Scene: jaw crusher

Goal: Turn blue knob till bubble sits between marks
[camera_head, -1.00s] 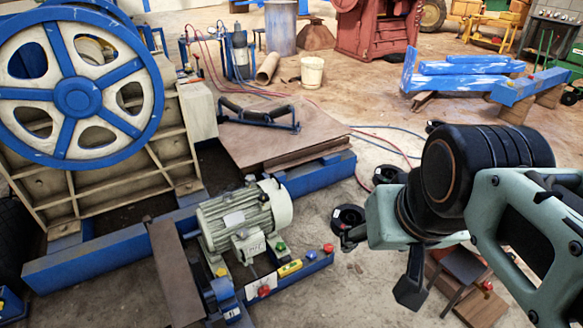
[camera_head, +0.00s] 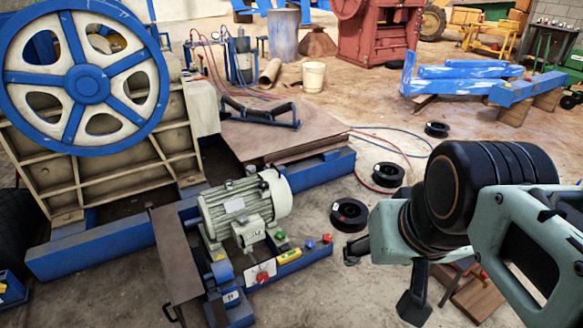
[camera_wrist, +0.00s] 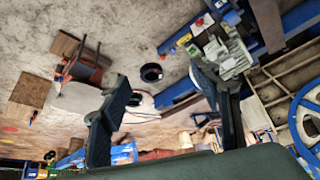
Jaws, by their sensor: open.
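The blue knob (camera_head: 310,244) stands on a blue rail (camera_head: 298,262) in front of the grey motor, between a green knob (camera_head: 279,236) and a red knob (camera_head: 327,238). A yellow block (camera_head: 289,256), which looks like the level, lies on the rail beside the knobs. Its bubble and marks are too small to make out. My gripper (camera_head: 381,279) is open and empty, to the right of the knobs and apart from them. The wrist view shows its two spread fingers (camera_wrist: 165,88), with the motor and rail beyond, upside down.
The grey motor (camera_head: 243,208) and a large blue-rimmed flywheel (camera_head: 89,85) stand to the left. Another red knob (camera_head: 262,277) sits at the rail's near end. Several black rings, one (camera_head: 348,215) near my gripper, lie on the floor. Bare floor lies between rail and gripper.

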